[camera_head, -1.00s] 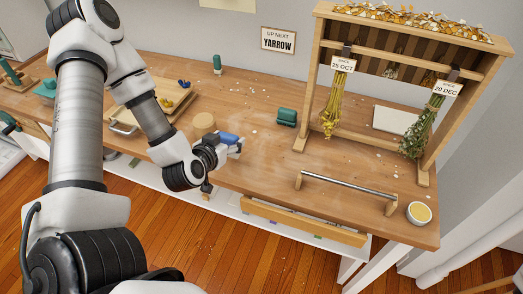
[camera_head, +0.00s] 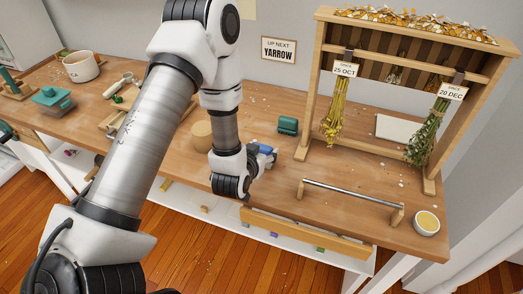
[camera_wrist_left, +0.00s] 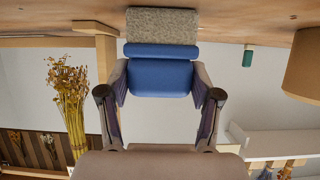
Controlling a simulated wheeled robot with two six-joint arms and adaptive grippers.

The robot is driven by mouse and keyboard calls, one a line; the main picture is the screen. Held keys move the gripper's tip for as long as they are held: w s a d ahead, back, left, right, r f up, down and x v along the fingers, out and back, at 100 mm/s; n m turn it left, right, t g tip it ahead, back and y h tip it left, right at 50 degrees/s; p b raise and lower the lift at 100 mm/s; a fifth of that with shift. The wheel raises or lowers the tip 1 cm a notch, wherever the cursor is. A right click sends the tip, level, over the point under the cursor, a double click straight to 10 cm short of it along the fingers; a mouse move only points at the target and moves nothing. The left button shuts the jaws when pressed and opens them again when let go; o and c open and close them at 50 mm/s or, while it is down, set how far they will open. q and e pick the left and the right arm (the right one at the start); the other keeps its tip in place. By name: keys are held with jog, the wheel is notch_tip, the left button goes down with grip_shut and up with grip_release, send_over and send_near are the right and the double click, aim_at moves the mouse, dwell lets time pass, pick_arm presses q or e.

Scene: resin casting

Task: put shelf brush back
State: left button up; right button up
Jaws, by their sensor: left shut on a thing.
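The brush has a blue handle (camera_wrist_left: 160,75) and a grey speckled bristle block (camera_wrist_left: 162,25), both clear in the left wrist view. My left gripper (camera_wrist_left: 160,88) is shut on the blue handle, one finger on each side. In the head view the blue of the brush (camera_head: 265,151) shows just beyond my left gripper (camera_head: 256,162), over the middle of the wooden worktop (camera_head: 285,170). The bristle end lies close to the worktop in the wrist view; I cannot tell whether it touches. My right gripper is not in view.
A wooden drying rack (camera_head: 307,95) with hanging yellow and green bunches stands at the right. A metal bar on wooden posts (camera_head: 350,192) and a yellow-filled bowl (camera_head: 427,222) are in front. A green block (camera_head: 288,125) and round wooden piece (camera_head: 202,136) are near my gripper.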

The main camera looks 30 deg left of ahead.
aim_at(261, 150)
pick_arm(q)
jog(key=o, duration=1.1)
jog(key=shift+f, duration=0.15)
jog(key=shift+r, duration=0.25)
jog(key=shift+s+d, duration=0.1)
jog(key=shift+s, duration=0.25)
jog(key=p+v, duration=0.1)
jog(key=v, duration=0.2)
jog(key=p+v, duration=0.1)
jog(key=v, duration=0.2)
jog(key=shift+r, duration=0.35)
jog(key=s+d+f+g+h+p, duration=0.1)
jog(key=s+d+f+g+p, duration=0.1)
jog(key=s, duration=0.5)
jog(key=s+d+f+m+g+h+p, duration=0.1)
jog(key=s+d+f+g+p, duration=0.1)
jog(key=s+f+g, duration=0.4)
jog(key=s+d+f+m+g+h+p, duration=0.1)
jog(key=s+d+f+g+p, duration=0.2)
jog(key=s, duration=0.6)
jog(key=shift+s+f+g+p, duration=0.15)
jog(key=shift+f+g+p, duration=0.55)
jog(key=shift+p, duration=0.15)
